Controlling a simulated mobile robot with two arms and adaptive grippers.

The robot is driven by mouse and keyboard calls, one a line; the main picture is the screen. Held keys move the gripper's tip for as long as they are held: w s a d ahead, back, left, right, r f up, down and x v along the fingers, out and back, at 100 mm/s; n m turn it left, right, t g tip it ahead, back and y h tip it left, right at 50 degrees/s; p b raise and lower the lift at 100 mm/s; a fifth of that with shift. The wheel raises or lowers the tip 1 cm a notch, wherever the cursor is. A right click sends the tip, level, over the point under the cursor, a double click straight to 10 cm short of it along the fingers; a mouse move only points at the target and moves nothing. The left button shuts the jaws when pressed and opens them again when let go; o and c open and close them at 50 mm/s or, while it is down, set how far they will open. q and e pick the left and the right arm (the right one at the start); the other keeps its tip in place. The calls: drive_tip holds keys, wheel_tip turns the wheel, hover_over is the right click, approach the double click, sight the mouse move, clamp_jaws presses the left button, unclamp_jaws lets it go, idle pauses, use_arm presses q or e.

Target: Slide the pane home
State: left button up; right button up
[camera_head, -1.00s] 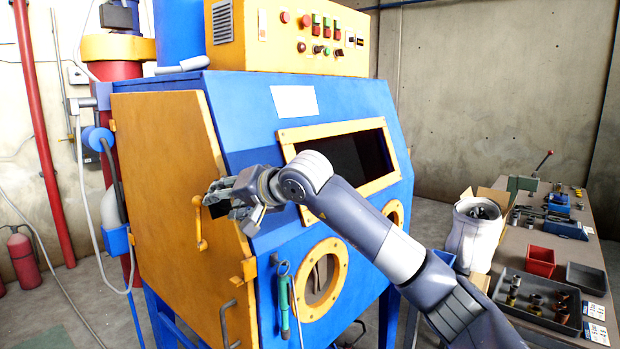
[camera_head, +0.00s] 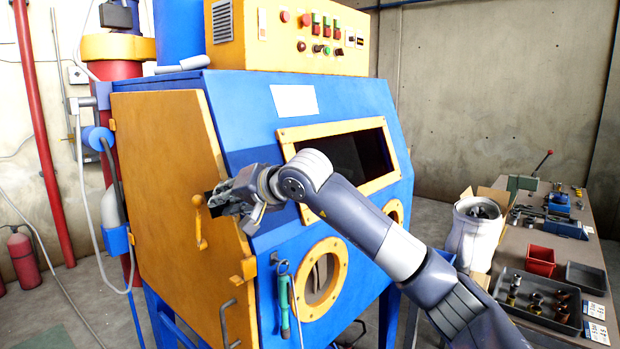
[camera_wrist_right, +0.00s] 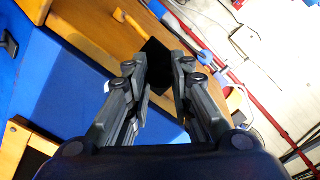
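My right gripper (camera_head: 225,197) is in front of the blaster cabinet's yellow side door, near its front edge. In the right wrist view, its fingers (camera_wrist_right: 160,80) are drawn together around a small dark flat piece (camera_wrist_right: 156,60), which shows between and beyond the fingertips. This piece may be the pane; its full outline is hidden. In the head view only a dark sliver shows at the fingertips. The cabinet's window (camera_head: 355,160) is a dark opening in a yellow frame (camera_head: 290,136); I cannot tell whether glass sits in it. My left gripper is not in view.
The yellow side door (camera_head: 165,150) has a lever handle (camera_head: 199,222) just below the gripper. A round yellow port (camera_head: 343,270) and a hanging green tool (camera_head: 284,298) are lower on the front. A bench (camera_head: 520,240) with trays stands at right.

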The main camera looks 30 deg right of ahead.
clamp_jaws()
drive_tip(key=w+d+p, duration=0.1)
drive_tip(key=w+d, duration=0.1)
drive_tip(key=d, duration=0.3)
drive_tip(key=shift+d+r, duration=0.15)
drive_tip(key=shift+d, duration=0.25)
idle(0.4)
drive_tip(key=w+d+p, duration=0.1)
drive_tip(key=d+p, duration=0.1)
drive_tip(key=d, duration=0.3)
drive_tip(key=shift+w+d+r+p, duration=0.15)
drive_tip(key=shift+w+d+p, duration=0.2)
drive_tip(key=shift+w+d, duration=0.05)
idle(0.5)
